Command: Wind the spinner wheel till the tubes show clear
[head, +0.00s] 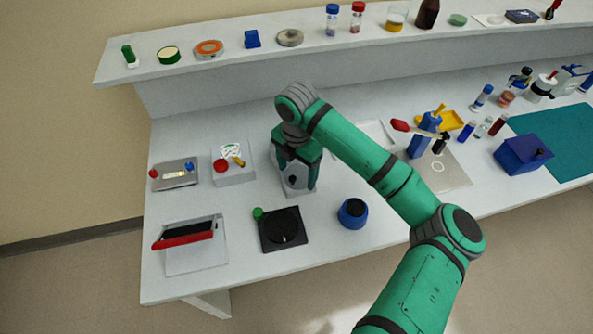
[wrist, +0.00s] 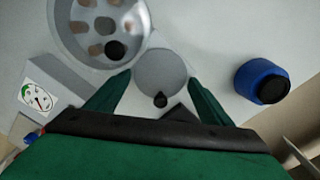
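In the wrist view, the spinner shows as a round grey bowl (wrist: 72,52) with several brownish tube ends (wrist: 104,25) and a black ball knob (wrist: 116,50). Just below it lies a flat grey disc, which looks like its wheel (wrist: 155,62), with a small black crank knob (wrist: 160,100) at its near edge. My gripper (wrist: 160,77) is open, its green fingers on either side of the disc, apart from the knob. I cannot tell whether the fingers touch the disc. In the head view my gripper (head: 299,188) hides most of the spinner. Whether the tubes are clear cannot be told.
A dial box (wrist: 38,100) stands to the left, also in the head view (head: 234,175). A blue jar (wrist: 245,78) is to the right, also in the head view (head: 343,220). A black plate (head: 270,246) lies in front; a red-edged tilted holder (head: 180,241) stands front left.

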